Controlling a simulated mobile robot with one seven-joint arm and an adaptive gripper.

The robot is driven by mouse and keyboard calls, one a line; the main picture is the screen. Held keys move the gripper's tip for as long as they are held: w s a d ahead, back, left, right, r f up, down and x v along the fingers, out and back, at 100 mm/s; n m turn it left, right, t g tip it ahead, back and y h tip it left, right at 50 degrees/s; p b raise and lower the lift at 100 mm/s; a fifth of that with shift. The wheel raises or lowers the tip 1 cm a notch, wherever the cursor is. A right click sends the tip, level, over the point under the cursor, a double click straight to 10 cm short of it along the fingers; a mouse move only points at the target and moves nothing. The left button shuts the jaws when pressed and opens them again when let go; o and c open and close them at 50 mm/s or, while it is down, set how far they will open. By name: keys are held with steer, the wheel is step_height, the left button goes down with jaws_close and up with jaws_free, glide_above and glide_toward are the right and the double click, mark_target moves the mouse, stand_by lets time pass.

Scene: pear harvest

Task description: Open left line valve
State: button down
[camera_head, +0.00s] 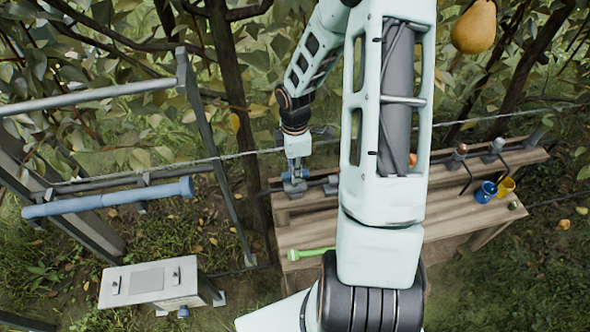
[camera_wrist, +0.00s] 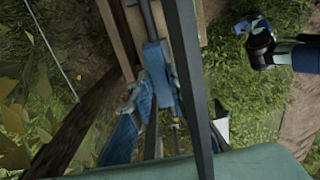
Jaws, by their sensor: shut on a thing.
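My gripper (camera_head: 294,183) is at the left end of the wooden bench in the head view, pointing down and closed around a part of the left line valve. In the wrist view its fingers (camera_wrist: 150,105) close in by a blue-grey part (camera_wrist: 156,58) that seems to belong to the valve. A dark bar crosses in front, and the fingers hide much of the grip. I cannot tell how far the valve handle is turned. A grey fitting (camera_head: 331,186) sits just right of the gripper on the bench.
The bench (camera_head: 300,233) carries a green tool (camera_head: 311,253), a blue cup (camera_head: 486,192), a yellow cup (camera_head: 505,187) and fittings with dark levers at the right. A metal frame with a blue roller (camera_head: 110,198) and a white box (camera_head: 148,282) stand left. A pear (camera_head: 474,27) hangs upper right.

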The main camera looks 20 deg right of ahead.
steer(key=c, duration=1.8)
jaws_free()
steer(key=shift+c, duration=0.2)
step_height(320, 180, up, 12)
steer(key=shift+r, duration=0.1)
